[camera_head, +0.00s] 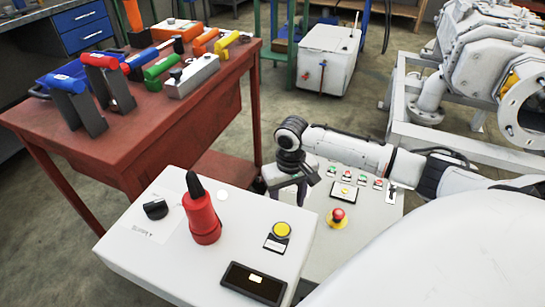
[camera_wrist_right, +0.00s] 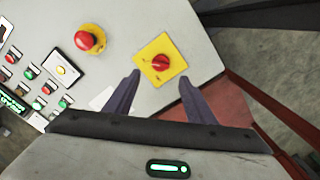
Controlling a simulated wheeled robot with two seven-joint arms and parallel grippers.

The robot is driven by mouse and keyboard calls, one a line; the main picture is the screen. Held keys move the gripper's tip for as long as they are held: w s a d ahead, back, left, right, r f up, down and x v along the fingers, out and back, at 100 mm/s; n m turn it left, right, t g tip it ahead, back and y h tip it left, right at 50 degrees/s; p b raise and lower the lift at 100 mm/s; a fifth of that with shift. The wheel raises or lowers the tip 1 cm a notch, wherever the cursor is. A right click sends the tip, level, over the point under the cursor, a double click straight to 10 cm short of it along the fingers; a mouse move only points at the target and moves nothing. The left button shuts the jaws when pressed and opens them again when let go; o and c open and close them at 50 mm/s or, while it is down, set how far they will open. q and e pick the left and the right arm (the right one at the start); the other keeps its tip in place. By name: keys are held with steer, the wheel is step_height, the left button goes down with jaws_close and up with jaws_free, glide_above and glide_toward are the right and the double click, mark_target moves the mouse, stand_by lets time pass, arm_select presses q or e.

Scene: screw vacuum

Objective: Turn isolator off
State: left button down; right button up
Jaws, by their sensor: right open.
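The isolator, a red rotary knob (camera_wrist_right: 161,62) on a square yellow plate, shows in the right wrist view on a pale control panel (camera_wrist_right: 205,60). My right gripper (camera_wrist_right: 159,76) is open, its two dark fingers spread on either side of the plate's lower part, with nothing between them gripped. The knob lies just beyond the fingertips. Whether the fingers touch the panel cannot be told. In the head view my right gripper (camera_head: 287,188) points down over the panel, and the isolator is hidden there. My left gripper is not in view.
A red emergency stop on a yellow base (camera_head: 338,217) is close by; it also shows in the wrist view (camera_wrist_right: 88,40). Several small buttons line the panel. A red tool bench (camera_head: 225,105) stands left.

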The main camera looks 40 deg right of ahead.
step_height(320, 180, down, 5)
steer(key=shift+f+b, duration=0.1)
steer(key=shift+b, duration=0.8)
step_height(320, 180, down, 4)
steer(key=shift+r+b, duration=0.1)
steer(key=shift+b, duration=0.55)
steer(key=shift+f, duration=0.6)
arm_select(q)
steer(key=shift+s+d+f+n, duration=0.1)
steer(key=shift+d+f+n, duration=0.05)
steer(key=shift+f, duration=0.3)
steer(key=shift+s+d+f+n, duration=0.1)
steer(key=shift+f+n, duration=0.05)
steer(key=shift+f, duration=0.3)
arm_select(e)
steer(key=c, duration=1)
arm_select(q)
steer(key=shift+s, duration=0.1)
arm_select(e)
steer(key=shift+r, duration=0.1)
steer(key=shift+c, duration=0.2)
